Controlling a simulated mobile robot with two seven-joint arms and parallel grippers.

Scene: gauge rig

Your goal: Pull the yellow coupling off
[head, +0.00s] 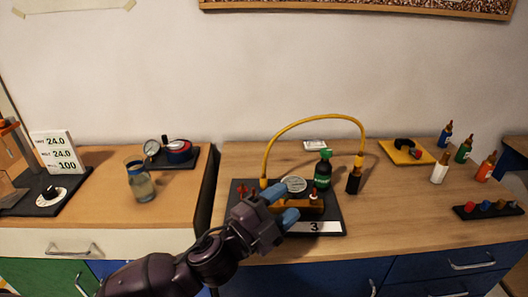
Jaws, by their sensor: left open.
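A yellow hose (313,117) arches from the gauge rig's dark base board (333,222) over to a black cylinder (354,182) on the right. A yellow end piece (360,160) sits on top of that cylinder; the hose's other end (264,183) goes down at the rig's left side. I cannot tell which end is the yellow coupling. My left gripper (286,205) is open, its blue fingers over the rig in front of the round gauge (294,184). Nothing shows held between them. The gripper hides part of the yellow-orange block (313,206). My right gripper is not in view.
Small bottles (463,149), a yellow tray (420,157) and a knob board (488,211) lie on the right. A gap separates the left counter, holding a jar (139,182). The right counter's front middle is clear.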

